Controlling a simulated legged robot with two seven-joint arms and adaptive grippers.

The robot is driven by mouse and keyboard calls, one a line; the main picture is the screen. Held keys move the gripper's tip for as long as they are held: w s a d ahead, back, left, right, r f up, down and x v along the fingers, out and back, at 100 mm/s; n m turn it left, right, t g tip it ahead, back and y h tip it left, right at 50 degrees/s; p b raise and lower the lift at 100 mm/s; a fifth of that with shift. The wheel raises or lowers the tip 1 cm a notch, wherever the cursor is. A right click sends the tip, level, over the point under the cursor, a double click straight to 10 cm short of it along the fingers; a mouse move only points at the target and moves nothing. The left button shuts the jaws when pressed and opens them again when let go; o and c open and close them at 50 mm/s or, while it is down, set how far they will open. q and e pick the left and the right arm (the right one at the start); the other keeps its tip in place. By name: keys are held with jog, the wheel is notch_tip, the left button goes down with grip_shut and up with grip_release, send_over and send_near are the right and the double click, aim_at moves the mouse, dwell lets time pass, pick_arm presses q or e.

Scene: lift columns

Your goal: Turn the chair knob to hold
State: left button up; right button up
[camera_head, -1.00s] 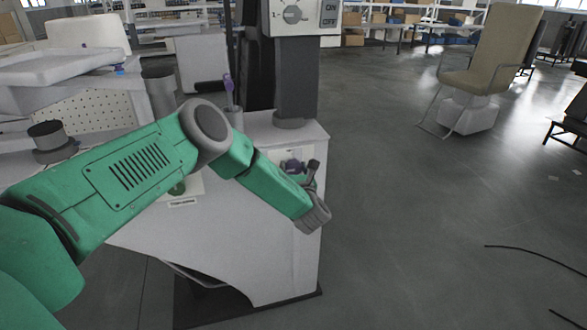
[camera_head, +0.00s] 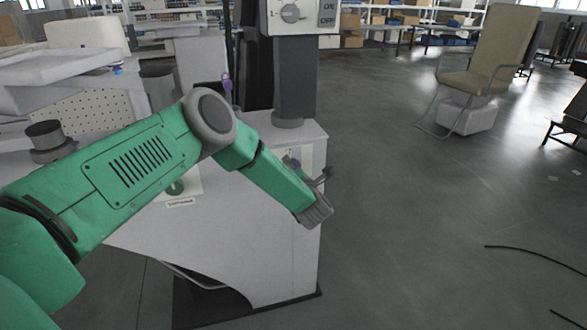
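My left arm reaches in from the left over a white cabinet (camera_head: 262,285). My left gripper (camera_head: 322,184) is at the cabinet's right edge, seen from behind and the side. Whether its fingers are open or shut does not show. A purple-blue knob (camera_head: 291,163) on a white plate is just left of the gripper, partly hidden by it; I cannot tell whether they touch. A green knob (camera_head: 176,187) on another plate is partly behind my arm, with a label (camera_head: 181,202) too small to read. A grey dial (camera_head: 291,13) sits on the upper control box. My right gripper is not in view.
A grey column (camera_head: 296,80) rises from the cabinet to the ON/OFF control box (camera_head: 330,22). A dark round post (camera_head: 45,140) stands at left. A beige chair (camera_head: 480,70) sits on the open floor at right, and dark cables lie at lower right.

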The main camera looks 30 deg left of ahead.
pick_arm(q)
jog(key=m, duration=0.5)
jog(key=shift+w+d+f+g, duration=0.1)
jog(key=shift+g, duration=0.2)
jog(key=shift+f+m, duration=0.1)
jog(key=shift+m, duration=1.7)
jog(key=o, duration=1.2)
jog(key=shift+c, duration=0.2)
jog(key=shift+w+f, duration=0.1)
jog(key=shift+f, duration=0.05)
jog(key=v, duration=1.1)
jog(key=shift+s+d, duration=0.2)
jog(key=shift+d, duration=0.15)
